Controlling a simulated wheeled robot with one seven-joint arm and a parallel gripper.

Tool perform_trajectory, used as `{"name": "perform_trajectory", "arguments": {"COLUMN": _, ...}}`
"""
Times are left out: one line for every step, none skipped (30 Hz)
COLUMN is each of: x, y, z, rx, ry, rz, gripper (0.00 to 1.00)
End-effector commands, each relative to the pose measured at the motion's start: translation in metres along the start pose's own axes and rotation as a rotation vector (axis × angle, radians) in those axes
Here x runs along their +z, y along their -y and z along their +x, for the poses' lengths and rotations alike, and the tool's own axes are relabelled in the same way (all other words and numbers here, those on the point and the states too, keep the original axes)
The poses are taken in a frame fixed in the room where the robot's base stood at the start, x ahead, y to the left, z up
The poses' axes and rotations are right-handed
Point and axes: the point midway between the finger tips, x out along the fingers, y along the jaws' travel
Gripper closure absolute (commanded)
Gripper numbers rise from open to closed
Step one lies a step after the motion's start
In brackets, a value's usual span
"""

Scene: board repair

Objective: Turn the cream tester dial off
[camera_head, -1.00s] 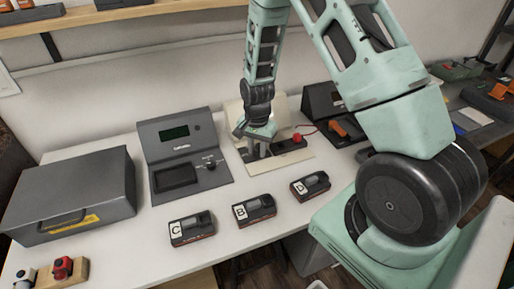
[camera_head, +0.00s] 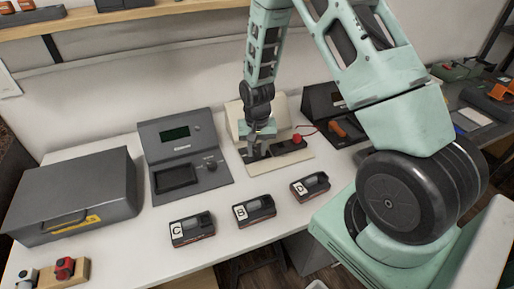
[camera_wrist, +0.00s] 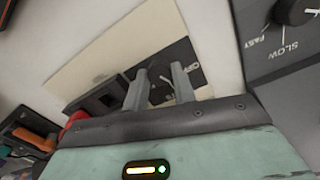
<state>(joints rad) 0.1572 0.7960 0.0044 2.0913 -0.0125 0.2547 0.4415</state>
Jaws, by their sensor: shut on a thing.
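The cream tester (camera_head: 279,106) stands toward the back of the table, with a sloped cream back and a dark panel on its base. My gripper (camera_head: 253,153) reaches down to the left end of that panel. In the wrist view, my gripper (camera_wrist: 159,72) has its two grey fingers on either side of the small dark dial (camera_wrist: 160,90), shut on it. A white mark shows on the dial, and an "OFF" label (camera_wrist: 192,68) is printed just to its right. The fingers hide part of the dial, so its exact setting is hard to read.
A grey tester (camera_head: 180,150) with a "SLOW/FAST" knob (camera_wrist: 296,10) stands to the left. A red knob (camera_head: 297,138) sits right of my gripper. Blocks C (camera_head: 192,229), B (camera_head: 254,211) and D (camera_head: 310,187) lie in front. A grey case (camera_head: 70,190) is far left.

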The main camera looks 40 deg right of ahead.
Motion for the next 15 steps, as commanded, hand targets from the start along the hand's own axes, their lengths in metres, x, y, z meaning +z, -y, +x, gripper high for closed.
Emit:
{"name": "perform_trajectory", "arguments": {"x": -0.0007, "y": -0.0001, "z": -0.0014, "rx": -0.001, "ry": -0.001, "rz": -0.043, "gripper": 0.96}}
{"name": "perform_trajectory", "arguments": {"x": -0.0008, "y": -0.0002, "z": -0.0014, "rx": -0.001, "ry": -0.002, "rz": -0.073, "gripper": 0.96}}
{"name": "perform_trajectory", "arguments": {"x": -0.0008, "y": 0.0000, "z": -0.0014, "rx": -0.001, "ry": -0.002, "rz": -0.110, "gripper": 0.96}}
{"name": "perform_trajectory", "arguments": {"x": -0.0008, "y": 0.0001, "z": -0.0015, "rx": -0.001, "ry": -0.002, "rz": -0.137, "gripper": 0.96}}
{"name": "perform_trajectory", "arguments": {"x": -0.0008, "y": 0.0003, "z": -0.0015, "rx": -0.001, "ry": -0.002, "rz": -0.166, "gripper": 0.96}}
{"name": "perform_trajectory", "arguments": {"x": -0.0007, "y": 0.0004, "z": -0.0015, "rx": -0.001, "ry": -0.002, "rz": -0.203, "gripper": 0.96}}
{"name": "perform_trajectory", "arguments": {"x": -0.0007, "y": 0.0005, "z": -0.0015, "rx": -0.001, "ry": -0.002, "rz": -0.228, "gripper": 0.96}}
{"name": "perform_trajectory", "arguments": {"x": -0.0007, "y": 0.0006, "z": -0.0014, "rx": -0.001, "ry": -0.002, "rz": -0.254, "gripper": 0.96}}
{"name": "perform_trajectory", "arguments": {"x": -0.0007, "y": 0.0005, "z": -0.0014, "rx": -0.001, "ry": -0.002, "rz": -0.288, "gripper": 0.96}}
{"name": "perform_trajectory", "arguments": {"x": -0.0008, "y": 0.0005, "z": -0.0014, "rx": -0.001, "ry": -0.002, "rz": -0.310, "gripper": 0.96}}
{"name": "perform_trajectory", "arguments": {"x": -0.0008, "y": 0.0004, "z": -0.0014, "rx": -0.001, "ry": -0.002, "rz": -0.333, "gripper": 0.96}}
{"name": "perform_trajectory", "arguments": {"x": -0.0008, "y": 0.0003, "z": -0.0013, "rx": -0.001, "ry": -0.002, "rz": -0.362, "gripper": 0.96}}
{"name": "perform_trajectory", "arguments": {"x": -0.0009, "y": 0.0002, "z": -0.0013, "rx": 0.000, "ry": -0.002, "rz": -0.383, "gripper": 0.96}}
{"name": "perform_trajectory", "arguments": {"x": -0.0009, "y": 0.0002, "z": -0.0013, "rx": 0.000, "ry": -0.002, "rz": -0.402, "gripper": 0.96}}
{"name": "perform_trajectory", "arguments": {"x": -0.0009, "y": 0.0003, "z": -0.0012, "rx": -0.001, "ry": -0.002, "rz": -0.426, "gripper": 0.96}}
